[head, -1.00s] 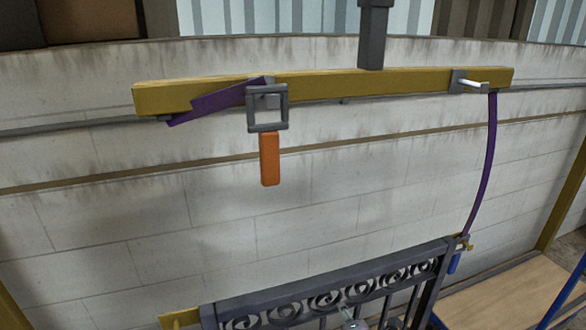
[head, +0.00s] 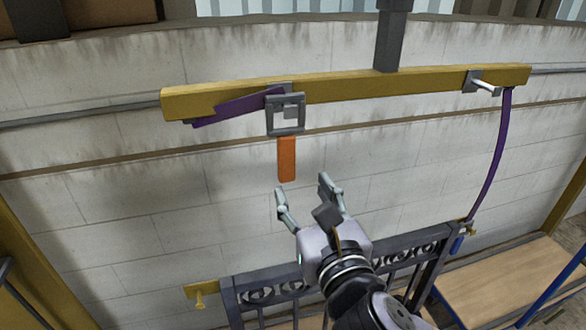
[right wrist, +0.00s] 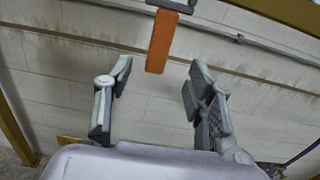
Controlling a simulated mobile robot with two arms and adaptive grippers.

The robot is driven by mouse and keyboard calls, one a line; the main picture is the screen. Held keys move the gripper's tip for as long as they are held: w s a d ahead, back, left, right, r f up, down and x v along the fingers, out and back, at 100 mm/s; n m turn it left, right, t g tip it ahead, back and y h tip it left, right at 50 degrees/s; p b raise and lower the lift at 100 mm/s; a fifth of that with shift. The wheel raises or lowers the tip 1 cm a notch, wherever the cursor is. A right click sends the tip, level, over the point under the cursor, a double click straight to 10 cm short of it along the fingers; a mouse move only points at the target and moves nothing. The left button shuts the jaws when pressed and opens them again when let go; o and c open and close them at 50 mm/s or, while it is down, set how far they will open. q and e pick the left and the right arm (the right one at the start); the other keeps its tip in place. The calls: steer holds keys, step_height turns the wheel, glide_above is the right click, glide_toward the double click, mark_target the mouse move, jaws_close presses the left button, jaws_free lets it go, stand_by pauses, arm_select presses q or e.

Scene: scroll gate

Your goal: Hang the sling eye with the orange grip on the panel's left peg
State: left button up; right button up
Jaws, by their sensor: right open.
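The sling eye (head: 285,131), a square grey frame, hangs near the left end of the yellow beam (head: 360,87). Its orange grip (head: 286,160) points down below it. A folded purple strap (head: 235,107) runs left from the eye. My right gripper (head: 302,186) is open and empty, just below and slightly right of the orange grip, not touching it. In the right wrist view the orange grip (right wrist: 161,42) shows above and between the spread fingers. The dark scroll panel (head: 438,240) stands below. Its left peg (head: 200,299) is yellow. My left gripper is out of view.
A second purple strap (head: 493,155) hangs from the beam's right end to the panel's right peg, near a blue grip (head: 457,244). A wooden-topped platform (head: 510,275) stands at the lower right. A pale block wall (head: 130,200) is behind. Space left of the orange grip is clear.

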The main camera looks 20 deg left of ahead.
mark_target(288, 155)
steer(key=shift+b+x, duration=1.05)
steer(key=shift+x, duration=2.05)
steer(key=shift+w+a, duration=0.25)
steer(key=shift+p+x, duration=0.6)
steer(key=shift+x, duration=1.15)
steer(key=shift+c, duration=0.6)
jaws_close()
steer(key=shift+r, duration=0.15)
steer(key=shift+r+p, duration=0.65)
steer(key=shift+p, duration=0.25)
